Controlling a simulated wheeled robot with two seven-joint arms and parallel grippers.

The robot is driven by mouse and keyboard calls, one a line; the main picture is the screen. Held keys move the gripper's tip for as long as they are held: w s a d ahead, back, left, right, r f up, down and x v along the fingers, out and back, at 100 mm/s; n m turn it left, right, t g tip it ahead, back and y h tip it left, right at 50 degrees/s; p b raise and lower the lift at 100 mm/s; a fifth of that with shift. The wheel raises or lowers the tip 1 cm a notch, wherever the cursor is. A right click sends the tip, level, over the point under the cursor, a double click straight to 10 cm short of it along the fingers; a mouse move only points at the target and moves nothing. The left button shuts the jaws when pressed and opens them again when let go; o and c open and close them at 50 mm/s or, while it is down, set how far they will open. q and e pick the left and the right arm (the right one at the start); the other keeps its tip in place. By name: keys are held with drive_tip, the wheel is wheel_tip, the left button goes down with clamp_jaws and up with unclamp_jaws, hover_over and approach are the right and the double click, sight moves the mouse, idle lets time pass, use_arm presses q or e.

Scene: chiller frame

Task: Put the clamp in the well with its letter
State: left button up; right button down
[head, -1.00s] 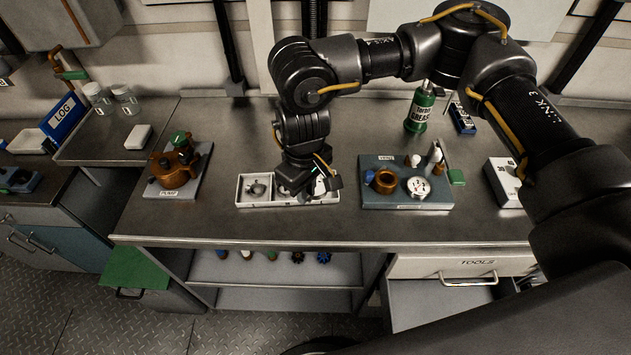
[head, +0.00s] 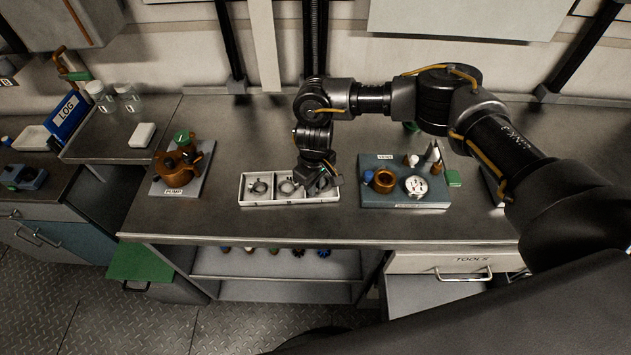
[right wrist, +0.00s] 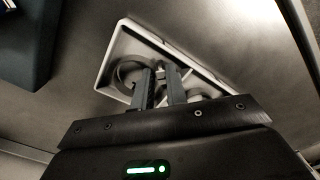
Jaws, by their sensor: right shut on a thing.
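A white tray (head: 290,204) with wells in a row stands on the steel bench. Grey ring clamps lie in its left well (head: 260,187) and middle well (head: 288,188). My right gripper (head: 316,182) is low over the tray's right end, pointing down. In the right wrist view its fingers (right wrist: 160,90) are shut on a small part of a grey ring clamp (right wrist: 124,72), whose ring shows beside the left finger. The clamp is at the right well; I cannot tell whether it touches the floor. The well letters are too small to read. My left gripper is not in view.
A blue-grey block (head: 405,200) with a copper ring and a white gauge stands just right of the tray. A grey plate (head: 195,186) with a copper pump is to the left. The bench in front of the tray is clear.

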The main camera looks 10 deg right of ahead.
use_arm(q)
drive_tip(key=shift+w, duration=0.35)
use_arm(e)
drive_tip(key=shift+f, duration=0.1)
drive_tip(key=shift+f, duration=0.1)
drive_tip(key=c, duration=1.7)
unclamp_jaws()
